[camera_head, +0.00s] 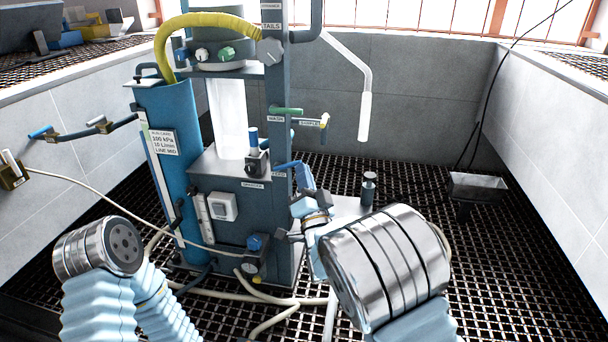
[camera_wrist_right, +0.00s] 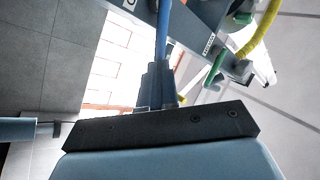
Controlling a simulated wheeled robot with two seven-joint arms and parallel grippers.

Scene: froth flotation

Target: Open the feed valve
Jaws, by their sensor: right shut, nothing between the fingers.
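The feed valve's blue lever (camera_head: 287,165) sticks out to the right from the blue column, just above a small white label. My right gripper (camera_head: 304,176) is shut and empty, with its fingertips close to the lever's outer end. In the right wrist view, the shut fingers (camera_wrist_right: 157,72) point along a blue bar (camera_wrist_right: 164,28), which looks like the lever. I cannot tell whether they touch. The right forearm hides the area below and right of the gripper. My left arm shows at the lower left, but its gripper is not in view.
Above stand a green-handled wash valve (camera_head: 287,111) and a yellow hose (camera_head: 190,20). A gauge with a blue knob (camera_head: 254,243) sits low on the rig. Hoses lie on the grated floor (camera_head: 500,270); the right side is mostly free.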

